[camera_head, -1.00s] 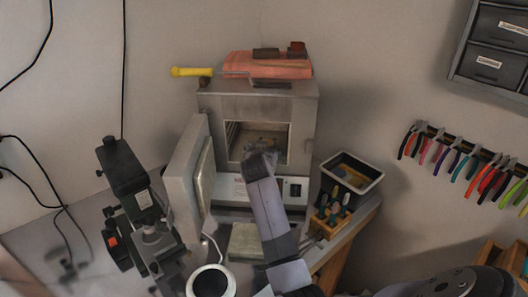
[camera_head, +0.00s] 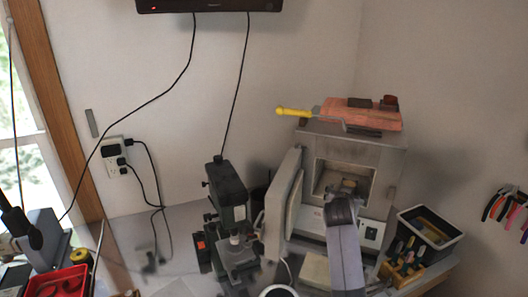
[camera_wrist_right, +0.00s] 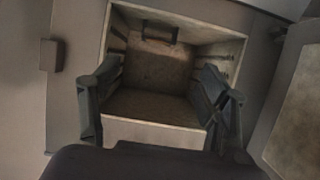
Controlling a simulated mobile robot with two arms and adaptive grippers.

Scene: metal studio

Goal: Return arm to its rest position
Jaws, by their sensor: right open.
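My right arm reaches up from the bottom of the head view toward a small grey kiln (camera_head: 345,142) with its door (camera_head: 284,203) swung open to the left. My right gripper (camera_head: 344,186) is at the kiln's open mouth. In the right wrist view the two fingers of this gripper (camera_wrist_right: 160,108) are spread apart with nothing between them. Beyond them the square chamber (camera_wrist_right: 150,70) shows a bare floor and a small dark block on its back wall. My left gripper is not in view.
A dark microscope-like device (camera_head: 228,210) stands left of the kiln door. A black bin (camera_head: 428,232) and a wooden tool holder (camera_head: 403,262) stand to the right. A yellow-handled tool (camera_head: 294,112) and orange bricks (camera_head: 360,113) lie on top of the kiln. A red tray (camera_head: 62,282) is at lower left.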

